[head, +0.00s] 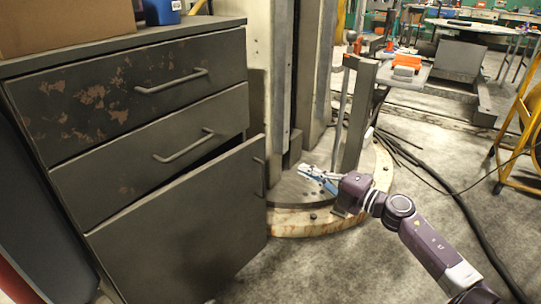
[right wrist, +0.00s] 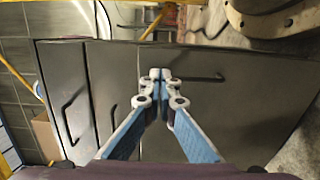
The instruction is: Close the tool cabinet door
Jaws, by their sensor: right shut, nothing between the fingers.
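The tool cabinet (head: 150,135) is dark grey with rust patches and fills the left of the head view. It has two drawers with bar handles above a lower door (head: 185,235). The door stands ajar, with a dark gap along its top and its right edge swung outward. Its vertical handle (head: 260,178) is near that edge. My right gripper (head: 305,172) is shut and empty, to the right of the door's edge and apart from it. In the right wrist view its fingertips (right wrist: 161,74) meet in front of the door (right wrist: 230,110); contact is not shown.
A cardboard box (head: 65,22) and a blue container (head: 162,11) stand on the cabinet. Behind my right gripper is a round column base (head: 312,222) with a metal column. Dark cables (head: 440,185) and a yellow frame (head: 520,130) are at right. The floor in front is clear.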

